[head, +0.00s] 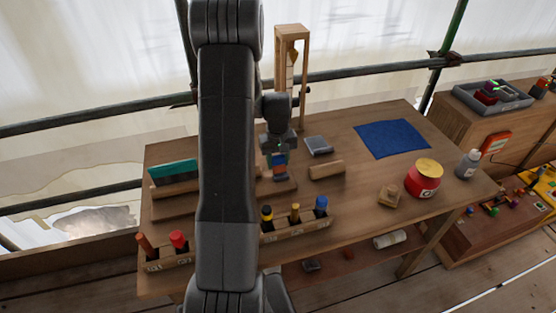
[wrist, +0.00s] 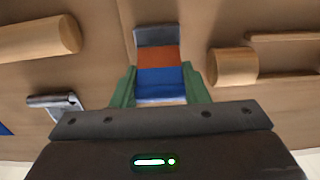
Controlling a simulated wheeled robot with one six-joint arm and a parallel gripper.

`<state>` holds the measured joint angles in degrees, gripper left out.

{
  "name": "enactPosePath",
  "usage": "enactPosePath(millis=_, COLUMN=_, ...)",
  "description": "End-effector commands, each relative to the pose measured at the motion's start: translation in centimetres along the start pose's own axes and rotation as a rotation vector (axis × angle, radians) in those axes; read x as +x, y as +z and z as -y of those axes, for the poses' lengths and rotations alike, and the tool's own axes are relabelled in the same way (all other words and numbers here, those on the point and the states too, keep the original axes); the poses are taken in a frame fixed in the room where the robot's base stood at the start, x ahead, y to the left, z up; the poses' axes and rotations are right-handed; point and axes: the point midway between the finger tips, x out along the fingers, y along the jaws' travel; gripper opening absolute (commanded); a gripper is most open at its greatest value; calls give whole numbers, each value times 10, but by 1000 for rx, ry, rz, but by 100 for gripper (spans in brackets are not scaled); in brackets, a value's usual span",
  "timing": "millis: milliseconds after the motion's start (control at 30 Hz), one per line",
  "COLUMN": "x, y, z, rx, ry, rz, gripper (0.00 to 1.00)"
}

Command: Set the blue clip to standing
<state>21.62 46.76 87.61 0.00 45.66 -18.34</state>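A small block with blue, orange and grey bands (wrist: 158,57) is between the green fingers of my gripper (wrist: 160,82). The fingers lie flush against both its sides. It may be the blue clip; its shape does not make this certain. In the head view, this banded block (head: 280,166) points downward under my gripper (head: 278,151), close over a wooden board on the table. I cannot tell whether its lower end touches the board. A blue-topped piece (head: 321,205) stands upright in the front wooden rack.
The table (head: 350,220) also bears a wooden rack (head: 297,231), a wooden roll (head: 326,170), a grey item (head: 318,146), a blue cloth (head: 392,139), a red jar (head: 424,180) and a tall wooden frame (head: 304,80). My arm hides the table's left middle.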

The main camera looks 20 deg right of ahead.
Motion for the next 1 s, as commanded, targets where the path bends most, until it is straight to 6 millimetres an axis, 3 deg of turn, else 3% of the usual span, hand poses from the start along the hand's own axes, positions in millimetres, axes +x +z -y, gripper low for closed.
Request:
enactPosePath(millis=433, x=1, y=2, z=0, rx=2, ry=0, rz=-52, gripper=18)
enactPosePath(millis=1000, x=0, y=14, z=-1, rx=1, ry=3, rz=-351, gripper=18)
